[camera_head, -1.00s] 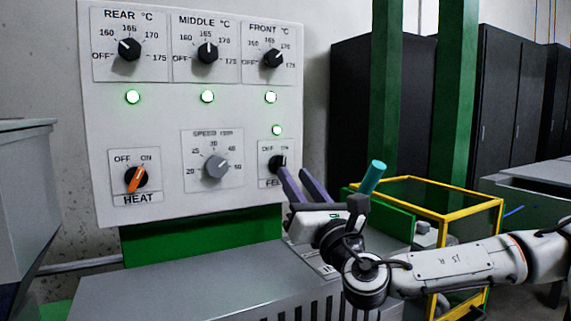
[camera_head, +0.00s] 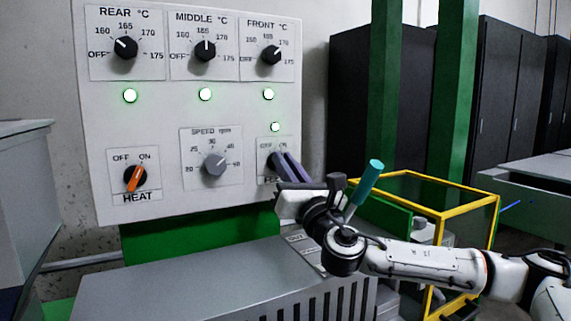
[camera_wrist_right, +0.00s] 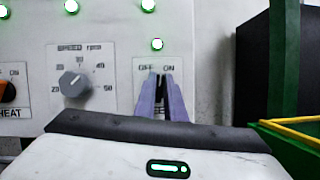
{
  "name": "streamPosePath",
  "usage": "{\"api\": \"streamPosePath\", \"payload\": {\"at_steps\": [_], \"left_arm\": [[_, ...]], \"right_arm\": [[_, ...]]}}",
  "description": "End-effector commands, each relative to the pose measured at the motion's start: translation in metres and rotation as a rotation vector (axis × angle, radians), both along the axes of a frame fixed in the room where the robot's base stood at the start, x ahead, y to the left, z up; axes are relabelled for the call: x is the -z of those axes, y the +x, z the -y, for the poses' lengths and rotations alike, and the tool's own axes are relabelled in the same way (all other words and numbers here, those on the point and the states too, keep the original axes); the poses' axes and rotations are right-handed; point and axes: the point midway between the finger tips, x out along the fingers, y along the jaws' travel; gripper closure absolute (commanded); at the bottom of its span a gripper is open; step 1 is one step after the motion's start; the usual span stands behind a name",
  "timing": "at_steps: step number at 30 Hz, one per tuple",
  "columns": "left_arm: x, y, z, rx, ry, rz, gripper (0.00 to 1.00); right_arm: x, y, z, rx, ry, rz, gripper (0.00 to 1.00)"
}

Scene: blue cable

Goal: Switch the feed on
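The black FEED knob (camera_head: 270,162) is at the lower right of the white control panel (camera_head: 232,110), under a lit green lamp (camera_head: 275,127). My right gripper (camera_head: 280,162) is at the knob, its two purple-grey fingers on either side of it and close together, apparently shut on it. In the right wrist view the fingers (camera_wrist_right: 161,84) stand upright in front of the FEED plate (camera_wrist_right: 139,72), below OFF and ON, with a narrow dark part of the knob between them. The knob's pointer is hidden. My left gripper is not in view.
The grey SPEED knob (camera_head: 214,164) and the orange HEAT knob (camera_head: 135,178), turned toward ON, are left of FEED. Three black temperature knobs sit above. A teal-topped handle (camera_head: 366,182) rises beside my right wrist. A yellow-framed guard (camera_head: 420,212) stands to the right.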

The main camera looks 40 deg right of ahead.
Motion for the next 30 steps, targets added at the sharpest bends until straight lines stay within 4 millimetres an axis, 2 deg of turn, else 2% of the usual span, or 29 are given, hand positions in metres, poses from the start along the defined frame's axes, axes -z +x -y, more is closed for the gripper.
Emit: {"api": "streamPosePath", "payload": {"at_steps": [8,19,29,30], "left_arm": [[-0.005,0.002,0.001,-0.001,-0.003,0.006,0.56],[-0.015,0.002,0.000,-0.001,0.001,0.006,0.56],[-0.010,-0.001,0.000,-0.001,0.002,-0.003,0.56],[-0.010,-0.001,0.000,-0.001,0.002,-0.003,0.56]], "right_arm": [[0.000,0.000,-0.001,-0.002,0.040,0.012,1.00],[-0.001,0.000,0.001,-0.001,0.347,0.108,1.00],[0.001,-0.001,0.001,0.000,0.369,0.116,1.00],[0.001,-0.001,0.001,0.000,0.369,0.116,0.88]]}}
